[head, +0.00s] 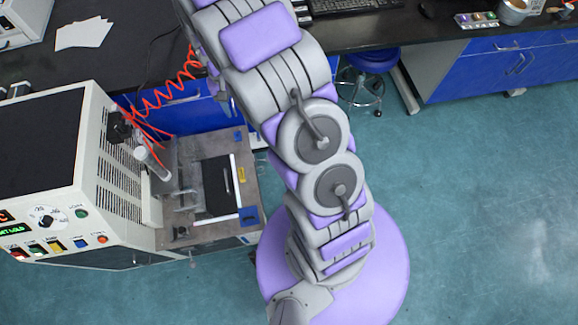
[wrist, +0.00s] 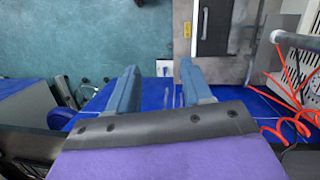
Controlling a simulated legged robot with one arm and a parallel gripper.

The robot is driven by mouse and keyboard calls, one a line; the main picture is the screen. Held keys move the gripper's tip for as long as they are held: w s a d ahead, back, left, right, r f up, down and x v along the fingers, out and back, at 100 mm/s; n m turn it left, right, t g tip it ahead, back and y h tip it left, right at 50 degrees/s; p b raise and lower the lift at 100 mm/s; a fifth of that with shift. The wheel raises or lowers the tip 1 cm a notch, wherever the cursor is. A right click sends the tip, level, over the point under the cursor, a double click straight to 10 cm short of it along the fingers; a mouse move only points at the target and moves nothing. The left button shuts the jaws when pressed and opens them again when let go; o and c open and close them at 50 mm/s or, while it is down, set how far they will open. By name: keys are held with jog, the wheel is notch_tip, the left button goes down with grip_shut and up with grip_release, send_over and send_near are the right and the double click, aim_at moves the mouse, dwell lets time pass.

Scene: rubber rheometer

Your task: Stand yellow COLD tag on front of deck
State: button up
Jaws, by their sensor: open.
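The grey deck (head: 185,238) juts out from the white machine, with a dark plate (head: 217,190) on it. I cannot read lettering on either, so which is the COLD tag is unclear. In the wrist view a yellow piece (wrist: 187,30) shows on the deck's edge. My gripper (wrist: 158,72) is open and empty, its blue fingers apart, short of the deck in that picture.
The white machine (head: 88,165) with front buttons stands left of the deck. A red coiled hose (head: 165,95) hangs behind it. A blue block (head: 249,215) is at the deck's near right corner. A blue stool (head: 372,60) stands by the black bench. Open floor lies right.

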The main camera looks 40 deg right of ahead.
jog(key=s+a+r+n, duration=0.1)
jog(key=s+r, duration=0.5)
jog(key=s, duration=0.4)
jog(key=s+a+r+n, duration=0.1)
jog(key=s+r, duration=0.5)
jog(key=s, duration=0.5)
jog(key=s+a+r+n, duration=0.1)
jog(key=s+a+r, duration=0.1)
jog(key=s+r, duration=0.5)
jog(key=s, duration=0.4)
jog(key=shift+t, duration=0.4)
jog(key=shift+d, duration=0.1)
